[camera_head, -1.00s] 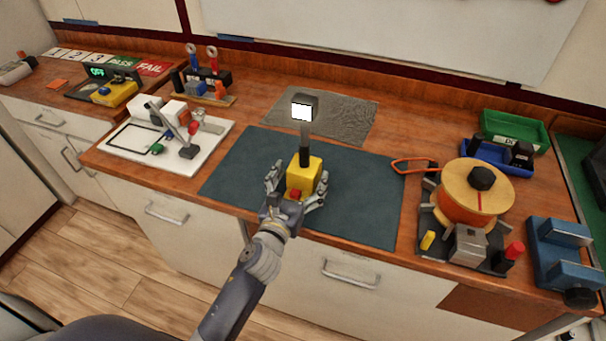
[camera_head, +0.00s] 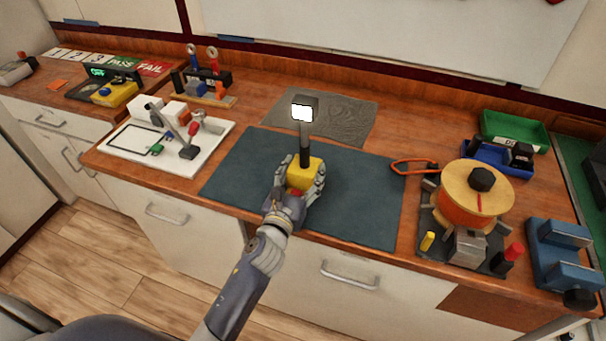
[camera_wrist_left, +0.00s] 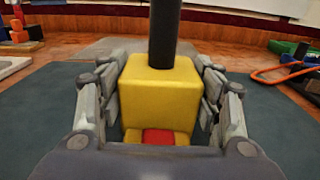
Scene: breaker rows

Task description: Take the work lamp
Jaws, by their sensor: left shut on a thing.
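The work lamp (camera_head: 304,172) has a yellow block base, a dark upright stem and a lit white head (camera_head: 303,112). It stands upright over the dark green mat (camera_head: 245,165). My left gripper (camera_head: 303,186) is shut on the yellow base, with a finger on each side. In the left wrist view the yellow base (camera_wrist_left: 160,90) sits between the fingers, with a red patch low on its near face and the black stem rising from its top. I cannot tell whether the base still touches the mat. My right gripper is not in view.
A white board with a clamp fixture (camera_head: 170,140) lies to the left. To the right are an orange spool (camera_head: 468,195), orange-handled tool (camera_head: 412,165), blue vise-like block (camera_head: 560,250), and green (camera_head: 515,127) and blue bins. A grey textured mat (camera_head: 345,118) lies behind the lamp.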

